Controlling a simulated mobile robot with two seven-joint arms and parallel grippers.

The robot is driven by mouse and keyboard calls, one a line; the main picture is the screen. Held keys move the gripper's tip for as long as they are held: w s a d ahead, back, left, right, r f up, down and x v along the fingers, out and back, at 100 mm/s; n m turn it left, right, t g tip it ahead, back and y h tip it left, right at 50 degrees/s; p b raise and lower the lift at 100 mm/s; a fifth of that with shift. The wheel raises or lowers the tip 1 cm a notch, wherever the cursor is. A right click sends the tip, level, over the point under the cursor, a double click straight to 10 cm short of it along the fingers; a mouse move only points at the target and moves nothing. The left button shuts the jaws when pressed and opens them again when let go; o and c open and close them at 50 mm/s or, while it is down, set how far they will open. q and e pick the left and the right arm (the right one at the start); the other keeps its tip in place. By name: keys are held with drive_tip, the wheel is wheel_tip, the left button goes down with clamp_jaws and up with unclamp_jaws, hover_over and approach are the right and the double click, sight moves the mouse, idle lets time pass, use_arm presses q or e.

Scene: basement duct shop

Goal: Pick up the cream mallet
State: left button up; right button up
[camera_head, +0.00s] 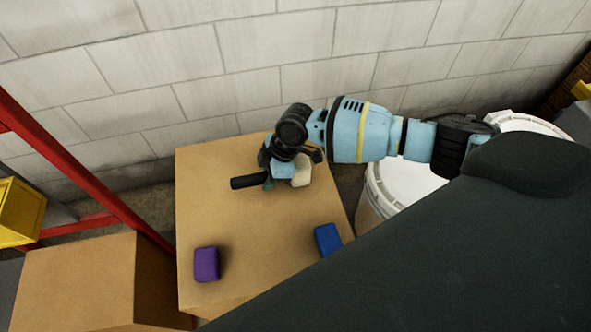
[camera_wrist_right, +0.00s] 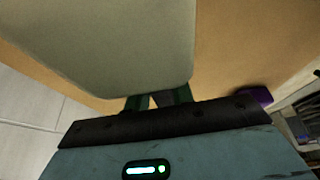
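The cream mallet has a cream head (camera_head: 301,173) and a black handle (camera_head: 249,182), near the far middle of a cardboard box top. My right gripper (camera_head: 269,181) is at the mallet, with the handle sticking out to its left and the head to its right. In the right wrist view the head (camera_wrist_right: 115,45) looms large and hides the fingertips. The finger bases (camera_wrist_right: 157,102) stand close together, and the gripper looks shut on the handle. I cannot tell whether the mallet is clear of the box. My left gripper is not in view.
A purple block (camera_head: 206,264) and a blue block (camera_head: 327,239) lie on the box (camera_head: 230,230). A white bucket (camera_head: 395,195) stands to its right. A red rack post (camera_head: 90,180), a yellow bin (camera_head: 18,212) and another box (camera_head: 85,280) are left. A block wall stands behind.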

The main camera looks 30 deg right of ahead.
sight(266, 176)
clamp_jaws()
drive_tip(key=shift+r, duration=0.15)
drive_tip(key=shift+r, duration=0.65)
drive_tip(key=shift+s+d+r+p, duration=0.1)
drive_tip(key=shift+s+r+p, duration=0.05)
drive_tip(key=shift+r, duration=0.4)
drive_tip(key=shift+s+d+r+p, duration=0.1)
drive_tip(key=shift+r+p, duration=0.05)
drive_tip(key=shift+r, duration=0.4)
drive_tip(key=s+d, duration=0.1)
drive_tip(key=s, duration=0.3)
drive_tip(key=s+d+p, duration=0.1)
drive_tip(key=s+d, duration=0.1)
drive_tip(key=s, duration=0.3)
drive_tip(key=s+d+r, duration=0.1)
drive_tip(key=s+d, duration=0.1)
drive_tip(key=s, duration=0.2)
drive_tip(key=shift+s+d+r, duration=0.1)
drive_tip(key=shift+s+d, duration=0.05)
drive_tip(key=shift+s, duration=0.2)
drive_tip(key=shift+s+d, duration=0.1)
drive_tip(key=shift+s, duration=0.25)
drive_tip(key=shift+r, duration=0.1)
